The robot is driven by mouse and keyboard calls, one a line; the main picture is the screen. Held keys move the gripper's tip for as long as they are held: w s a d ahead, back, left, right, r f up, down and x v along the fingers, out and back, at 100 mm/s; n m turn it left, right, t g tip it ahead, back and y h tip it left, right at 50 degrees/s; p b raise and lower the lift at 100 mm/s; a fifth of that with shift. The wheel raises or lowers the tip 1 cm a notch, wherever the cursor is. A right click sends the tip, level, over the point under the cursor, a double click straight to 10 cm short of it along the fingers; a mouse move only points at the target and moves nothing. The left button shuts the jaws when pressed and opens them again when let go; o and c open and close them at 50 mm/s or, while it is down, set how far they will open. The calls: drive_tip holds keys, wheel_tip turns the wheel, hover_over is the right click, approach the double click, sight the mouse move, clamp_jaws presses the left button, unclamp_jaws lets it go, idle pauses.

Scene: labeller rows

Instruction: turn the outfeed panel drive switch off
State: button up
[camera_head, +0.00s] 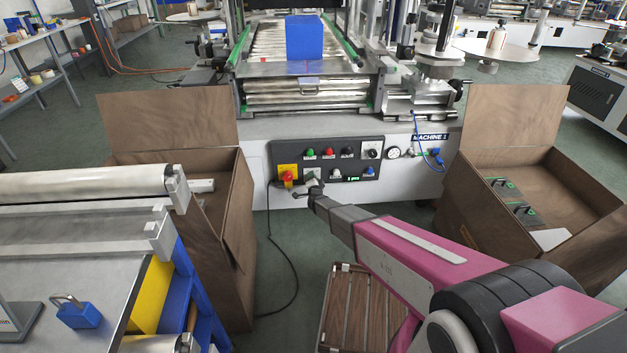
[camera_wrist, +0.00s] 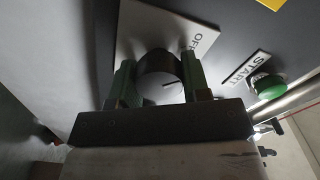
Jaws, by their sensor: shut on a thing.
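The dark control panel (camera_head: 325,158) is on the front of the machine. In the wrist view a round dark switch knob (camera_wrist: 158,66) sits on a light plate (camera_wrist: 140,30) marked OFF. My gripper (camera_wrist: 160,78) is closed around the knob, with one green finger on each side. In the head view my gripper (camera_head: 309,189) is at the panel's lower left, and the knob is hidden behind it. Part of the light plate (camera_head: 312,174) shows just above the gripper. Which way the knob points I cannot make out.
A red emergency button (camera_head: 287,176) on yellow is just left of my gripper. A green START button (camera_wrist: 268,86) is near the right finger. Another switch plate (camera_head: 371,149) is farther right. Open brown boxes stand left (camera_head: 228,215) and right (camera_head: 470,205).

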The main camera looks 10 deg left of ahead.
idle(0.5)
drive_tip(key=o, duration=0.9)
drive_tip(key=shift+o, duration=0.2)
drive_tip(key=shift+s, duration=0.1)
drive_tip(key=v, duration=1)
drive_tip(key=shift+s, duration=0.3)
drive_tip(key=s+d+r+n+g+h, duration=0.1)
drive_tip(key=s+d+r+n+g, duration=0.15)
drive_tip(key=d, duration=0.45)
drive_tip(key=s+d+r+n+g+h, duration=0.1)
drive_tip(key=d+r+n+g, duration=0.2)
drive_tip(key=d, duration=0.4)
drive_tip(key=s+d+r+n+g, duration=0.1)
drive_tip(key=s+d+r+g, duration=0.1)
drive_tip(key=d+r+g, duration=0.3)
drive_tip(key=s+d+r+n+g+h, duration=0.1)
drive_tip(key=s+d+r+g, duration=0.2)
drive_tip(key=s+d, duration=0.6)
drive_tip(key=s+d+r+n+g+h, duration=0.1)
drive_tip(key=s+d+r+g+h, duration=0.1)
drive_tip(key=s+d+r, duration=0.4)
drive_tip(key=s+d+g, duration=0.1)
drive_tip(key=s+d, duration=0.3)
drive_tip(key=shift+s+d+g, duration=0.2)
drive_tip(key=shift+s+g, duration=0.1)
drive_tip(key=shift+g, duration=0.05)
